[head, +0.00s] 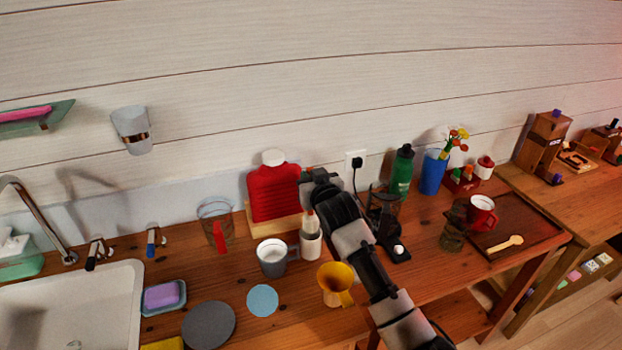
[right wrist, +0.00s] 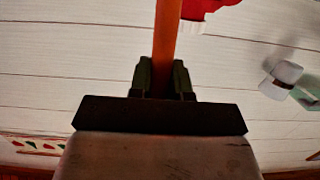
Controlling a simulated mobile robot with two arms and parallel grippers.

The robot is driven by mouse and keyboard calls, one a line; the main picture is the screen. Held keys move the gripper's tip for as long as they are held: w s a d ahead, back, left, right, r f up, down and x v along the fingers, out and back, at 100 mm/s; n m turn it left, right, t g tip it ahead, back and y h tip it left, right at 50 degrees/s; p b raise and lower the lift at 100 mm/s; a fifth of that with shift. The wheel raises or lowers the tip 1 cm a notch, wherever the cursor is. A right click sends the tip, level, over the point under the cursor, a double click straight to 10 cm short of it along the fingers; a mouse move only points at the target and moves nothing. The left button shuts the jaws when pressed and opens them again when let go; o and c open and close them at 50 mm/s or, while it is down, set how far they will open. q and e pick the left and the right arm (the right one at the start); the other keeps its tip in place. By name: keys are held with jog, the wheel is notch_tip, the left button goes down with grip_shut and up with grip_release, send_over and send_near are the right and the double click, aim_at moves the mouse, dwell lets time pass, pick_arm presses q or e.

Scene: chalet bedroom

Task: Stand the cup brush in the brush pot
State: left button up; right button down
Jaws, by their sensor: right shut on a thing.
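My right gripper (head: 307,178) is shut on the cup brush, whose orange handle (right wrist: 167,35) runs straight out from between the fingers in the right wrist view. In the head view a short part of the brush (head: 310,214) shows below the gripper, roughly upright, right at the mouth of the white brush pot (head: 310,243). I cannot tell whether its lower end is inside the pot or just above it. The pot stands upright on the wooden counter. My left gripper is not in view.
A grey-white mug (head: 272,258) stands close left of the pot, and a yellow funnel-like vessel (head: 335,284) in front. A red bottle (head: 273,192) stands behind on a wooden block. A black stand (head: 385,215) is to the right. A sink (head: 75,305) is at left.

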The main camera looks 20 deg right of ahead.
aim_at(311, 216)
jog(key=shift+f, duration=0.25)
jog(key=shift+f+b, duration=2.4)
jog(key=shift+f, duration=1.5)
jog(key=c, duration=1)
grip_release()
jog(key=shift+s, duration=0.15)
